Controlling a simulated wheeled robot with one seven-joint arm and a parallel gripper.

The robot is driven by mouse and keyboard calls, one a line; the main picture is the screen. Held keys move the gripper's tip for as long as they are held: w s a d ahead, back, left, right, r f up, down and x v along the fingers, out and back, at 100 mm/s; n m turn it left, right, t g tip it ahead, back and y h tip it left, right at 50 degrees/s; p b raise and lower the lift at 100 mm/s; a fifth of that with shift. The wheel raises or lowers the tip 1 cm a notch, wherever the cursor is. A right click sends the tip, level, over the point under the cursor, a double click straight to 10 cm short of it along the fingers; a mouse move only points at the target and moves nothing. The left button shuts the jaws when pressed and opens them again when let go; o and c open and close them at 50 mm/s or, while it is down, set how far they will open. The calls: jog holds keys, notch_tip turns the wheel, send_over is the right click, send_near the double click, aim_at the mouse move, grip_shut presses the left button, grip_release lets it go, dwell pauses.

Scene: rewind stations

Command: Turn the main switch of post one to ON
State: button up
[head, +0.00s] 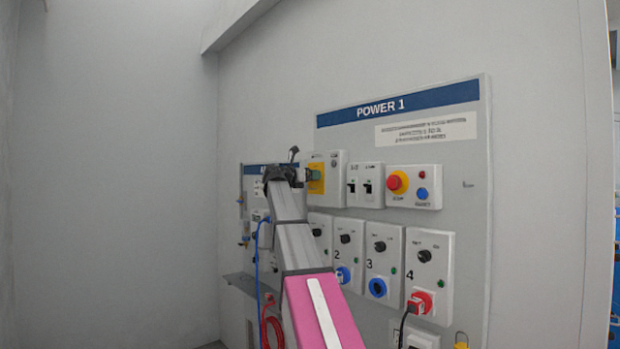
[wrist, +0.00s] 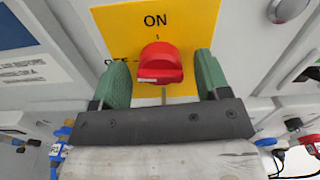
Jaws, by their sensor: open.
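The main switch is a red rotary knob (wrist: 160,63) on a yellow plate (wrist: 200,18) in the wrist view. ON is printed above the knob, and a partly hidden OFF is at its left. A white mark shows on the knob's lower left; I cannot tell its exact setting. My gripper (wrist: 163,78) is open, with one green finger pad on each side of the knob and a visible gap on both sides. In the head view the yellow plate (head: 316,186) shows at the upper left of the POWER 1 board, with my gripper (head: 300,176) in front, hiding the knob.
The POWER 1 board (head: 470,240) carries two small breakers (head: 364,185), a red button on yellow (head: 397,183), a blue button (head: 422,193) and several numbered socket boxes below. Blue (head: 258,262) and red cables hang at the lower left. The left wall is bare.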

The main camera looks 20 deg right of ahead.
jog(key=c, duration=0.9)
jog(key=m, duration=0.5)
jog(key=shift+m, duration=2.6)
jog(key=o, duration=0.9)
